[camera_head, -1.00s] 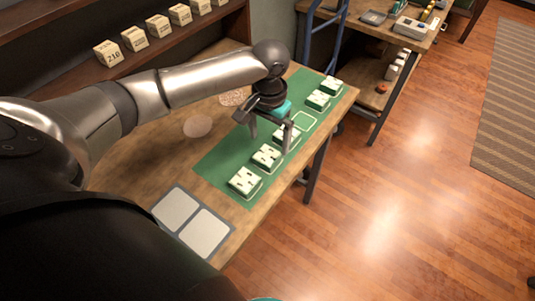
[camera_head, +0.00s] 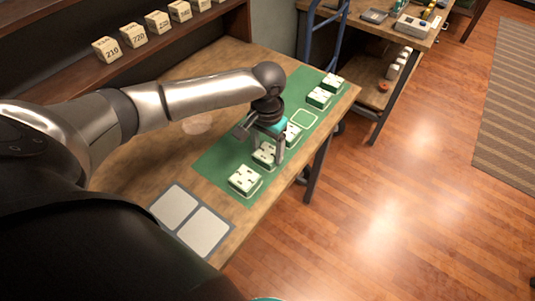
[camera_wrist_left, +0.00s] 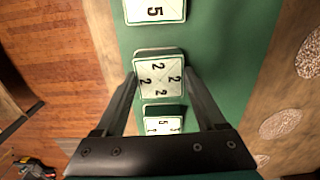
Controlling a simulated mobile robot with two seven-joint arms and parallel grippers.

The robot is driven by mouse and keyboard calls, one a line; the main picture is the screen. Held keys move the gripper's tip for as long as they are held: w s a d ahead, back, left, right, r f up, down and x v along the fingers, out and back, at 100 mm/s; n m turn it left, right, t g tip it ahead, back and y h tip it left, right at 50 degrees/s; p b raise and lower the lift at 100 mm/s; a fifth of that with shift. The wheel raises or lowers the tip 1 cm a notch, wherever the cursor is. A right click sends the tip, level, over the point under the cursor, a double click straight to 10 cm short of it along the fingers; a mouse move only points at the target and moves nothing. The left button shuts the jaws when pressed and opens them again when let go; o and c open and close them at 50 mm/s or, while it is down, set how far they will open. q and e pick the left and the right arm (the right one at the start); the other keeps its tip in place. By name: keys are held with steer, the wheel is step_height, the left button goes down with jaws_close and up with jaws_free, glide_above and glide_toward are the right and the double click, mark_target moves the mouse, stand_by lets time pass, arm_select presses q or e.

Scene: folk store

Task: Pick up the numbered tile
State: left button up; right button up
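Several white numbered tiles stand in a row on a green mat (camera_head: 216,164) on the wooden table. In the left wrist view, a tile marked with 2s (camera_wrist_left: 158,68) lies between the fingertips of my left gripper (camera_wrist_left: 160,80), with a finger on each side; I cannot tell whether they touch it. A tile marked 5 (camera_wrist_left: 155,11) is above it in that view, and another tile (camera_wrist_left: 163,126) is below. In the head view my left gripper (camera_head: 263,145) is low over the row and partly hides the second tile from the front (camera_head: 264,155). My right gripper is out of view.
The front tile (camera_head: 245,180) is uncovered. An empty outlined slot (camera_head: 304,118) lies beyond the gripper. A tray with two pale panels (camera_head: 190,222) is at the table's near end. A shelf of numbered blocks (camera_head: 107,50) stands behind. Open floor lies right.

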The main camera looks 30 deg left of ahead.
arm_select(q)
steer(key=c, duration=1)
steer(key=shift+o, duration=0.2)
